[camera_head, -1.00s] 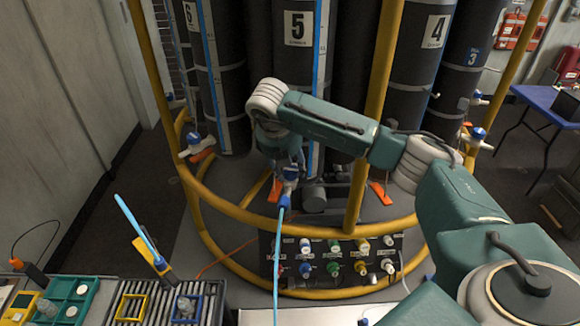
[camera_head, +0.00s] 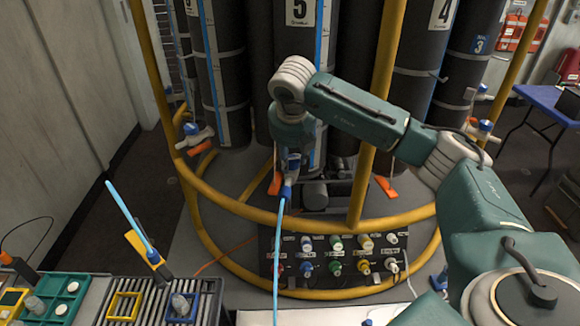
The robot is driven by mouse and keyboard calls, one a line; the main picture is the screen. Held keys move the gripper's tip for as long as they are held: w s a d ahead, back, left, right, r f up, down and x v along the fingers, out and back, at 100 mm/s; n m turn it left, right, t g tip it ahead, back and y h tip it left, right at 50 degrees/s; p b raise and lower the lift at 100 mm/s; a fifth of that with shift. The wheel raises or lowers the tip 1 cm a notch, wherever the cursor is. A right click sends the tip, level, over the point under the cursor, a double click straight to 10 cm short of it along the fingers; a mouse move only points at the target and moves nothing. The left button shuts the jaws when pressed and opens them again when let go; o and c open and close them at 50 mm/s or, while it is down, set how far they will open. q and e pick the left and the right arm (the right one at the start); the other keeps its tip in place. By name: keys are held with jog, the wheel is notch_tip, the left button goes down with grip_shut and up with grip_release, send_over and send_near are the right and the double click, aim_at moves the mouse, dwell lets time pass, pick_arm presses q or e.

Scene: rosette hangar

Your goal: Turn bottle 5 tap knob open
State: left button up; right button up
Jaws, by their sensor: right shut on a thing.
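Bottle 5 (camera_head: 262,70) is a tall dark cylinder with a white number label, cut by the top edge of the view. Its tap (camera_head: 292,163) sits low at the front, with a light blue hose (camera_head: 279,245) hanging from a blue fitting (camera_head: 287,192). My right gripper (camera_head: 291,146) reaches down from above onto this tap and is shut on its knob. The knob and the fingertips are mostly hidden by the gripper body. An orange piece (camera_head: 275,183) shows just left of the tap. My left gripper is not in view.
A yellow rail (camera_head: 243,208) rings the bottles, and a yellow post (camera_head: 378,110) stands close behind my right forearm. A panel of coloured connectors (camera_head: 335,254) sits below. A roller conveyor (camera_head: 150,300) with small trays is at bottom left. Bottle 4 (camera_head: 425,50) stands to the right.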

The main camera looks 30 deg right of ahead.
jog(key=n+b, duration=0.1)
jog(key=d+n+y+b, duration=0.1)
jog(key=shift+w+r+n+t, duration=0.1)
jog(key=shift+r+n+t, duration=0.1)
jog(key=shift+n+t, duration=0.2)
jog(key=n+b, duration=0.1)
jog(key=n, duration=0.1)
jog(key=shift+r+n+y, duration=0.15)
jog(key=shift+n+y, duration=0.25)
jog(key=shift+d+r+n+y, duration=0.1)
jog(key=shift+n+y, duration=0.5)
jog(key=shift+n, duration=0.6)
jog(key=shift+n+y, duration=0.5)
jog(key=shift+n, duration=0.9)
jog(key=o, duration=1.1)
jog(key=shift+w, duration=0.1)
jog(key=shift+f, duration=0.25)
